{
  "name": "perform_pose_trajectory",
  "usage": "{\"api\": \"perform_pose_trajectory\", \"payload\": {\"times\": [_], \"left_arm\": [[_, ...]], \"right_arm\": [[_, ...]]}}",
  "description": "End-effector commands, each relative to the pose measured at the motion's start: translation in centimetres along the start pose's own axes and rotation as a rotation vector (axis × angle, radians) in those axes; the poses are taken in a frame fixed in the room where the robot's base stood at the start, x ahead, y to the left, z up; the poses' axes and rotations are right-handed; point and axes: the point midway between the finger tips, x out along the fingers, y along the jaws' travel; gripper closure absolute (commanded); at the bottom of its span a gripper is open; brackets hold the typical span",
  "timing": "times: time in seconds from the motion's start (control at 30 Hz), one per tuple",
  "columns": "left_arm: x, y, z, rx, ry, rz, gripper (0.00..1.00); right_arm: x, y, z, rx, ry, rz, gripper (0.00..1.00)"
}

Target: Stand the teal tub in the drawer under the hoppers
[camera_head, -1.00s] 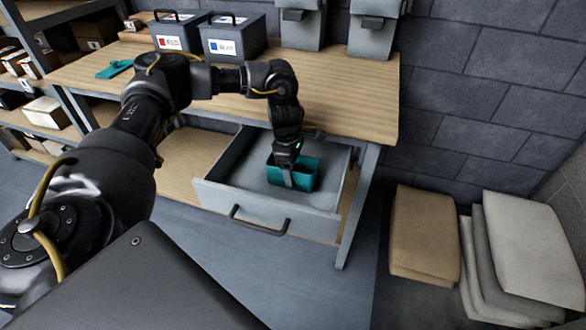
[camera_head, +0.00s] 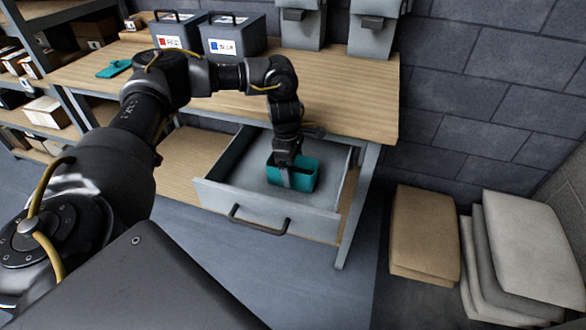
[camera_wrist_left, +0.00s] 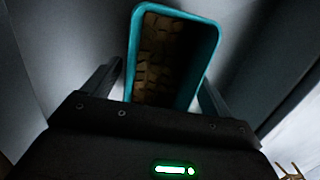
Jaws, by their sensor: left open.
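The teal tub (camera_head: 305,174) stands upright inside the open grey drawer (camera_head: 215,193) under the bench top. In the left wrist view the tub (camera_wrist_left: 213,100) shows brown pieces inside it. My left gripper (camera_head: 286,182) reaches down into the drawer at the tub. Its two fingers (camera_wrist_left: 160,85) are apart, one on each side of the tub's near end, with a gap showing on the left. The grey hoppers (camera_head: 374,32) are at the back of the bench, above the drawer. My right gripper is out of view.
Two dark lidded boxes (camera_head: 232,45) and a teal lid-like piece (camera_head: 113,69) are on the wooden bench top (camera_head: 330,100). Shelves (camera_head: 50,108) with cartons stand at left. Brown (camera_head: 424,232) and pale sacks (camera_head: 530,245) lie at right. The floor before the drawer is clear.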

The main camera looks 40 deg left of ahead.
Motion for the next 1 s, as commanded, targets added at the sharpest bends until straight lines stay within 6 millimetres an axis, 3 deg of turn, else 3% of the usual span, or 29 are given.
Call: {"api": "perform_pose_trajectory", "payload": {"times": [0.27, 0.5, 0.7, 1.0], "left_arm": [[-6.0, 0.1, 0.1, 0.002, -0.001, 0.005, 0.15], [-10.1, 0.1, 0.1, 0.001, 0.000, 0.003, 0.15], [-11.1, 0.0, 0.0, 0.000, 0.000, 0.001, 0.15], [-11.1, 0.0, 0.0, 0.001, 0.000, 0.000, 0.15]], "right_arm": [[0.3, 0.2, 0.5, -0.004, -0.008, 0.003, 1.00], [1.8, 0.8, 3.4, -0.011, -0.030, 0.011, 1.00], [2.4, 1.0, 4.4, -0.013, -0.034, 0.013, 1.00], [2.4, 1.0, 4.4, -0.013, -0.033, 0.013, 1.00]]}}
